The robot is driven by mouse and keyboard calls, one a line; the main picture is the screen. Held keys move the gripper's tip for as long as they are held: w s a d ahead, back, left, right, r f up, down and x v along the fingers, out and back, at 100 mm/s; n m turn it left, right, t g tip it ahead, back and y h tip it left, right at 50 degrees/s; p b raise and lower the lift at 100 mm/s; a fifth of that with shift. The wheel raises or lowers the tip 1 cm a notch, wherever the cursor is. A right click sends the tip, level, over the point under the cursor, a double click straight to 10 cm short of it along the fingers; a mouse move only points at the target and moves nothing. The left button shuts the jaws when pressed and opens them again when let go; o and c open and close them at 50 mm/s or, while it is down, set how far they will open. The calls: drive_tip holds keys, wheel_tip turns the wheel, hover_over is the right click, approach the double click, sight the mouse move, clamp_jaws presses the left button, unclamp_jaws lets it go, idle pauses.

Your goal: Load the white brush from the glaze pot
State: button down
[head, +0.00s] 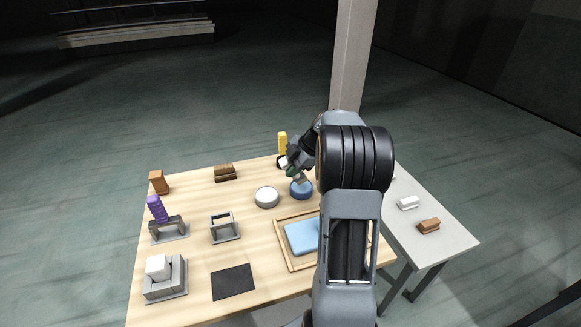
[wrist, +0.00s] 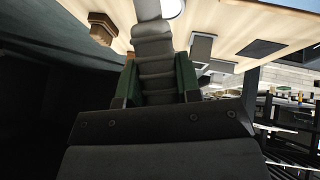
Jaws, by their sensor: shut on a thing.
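My gripper (head: 292,169) is shut on a pale, ribbed thing, which looks like the white brush (wrist: 153,55). In the wrist view the brush stands between the two green-lined fingers (wrist: 157,82) and runs up out of the frame. In the head view the gripper is over the back of the wooden table, at the upper left of a round blue pot (head: 302,190). The brush's lower end seems to be over or at that pot; contact cannot be told. A round white-topped pot (head: 266,196) stands left of it. Which one is the glaze pot is not clear.
A blue slab in a wooden tray (head: 282,254) lies in front, partly behind my arm. A yellow block (head: 282,141) stands behind the gripper. Grey stands (head: 224,234), a dark mat (head: 233,282) and brown blocks (head: 225,173) are to the left. A grey side table (head: 440,246) is right.

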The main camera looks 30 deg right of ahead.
drive_tip(key=shift+s+f+b, duration=0.1)
drive_tip(key=shift+f+b, duration=0.5)
drive_tip(key=shift+b, duration=0.4)
idle(2.2)
drive_tip(key=shift+r, duration=0.1)
drive_tip(key=shift+r+p, duration=1.4)
drive_tip(key=shift+r, duration=2.2)
drive_tip(key=shift+f, duration=0.2)
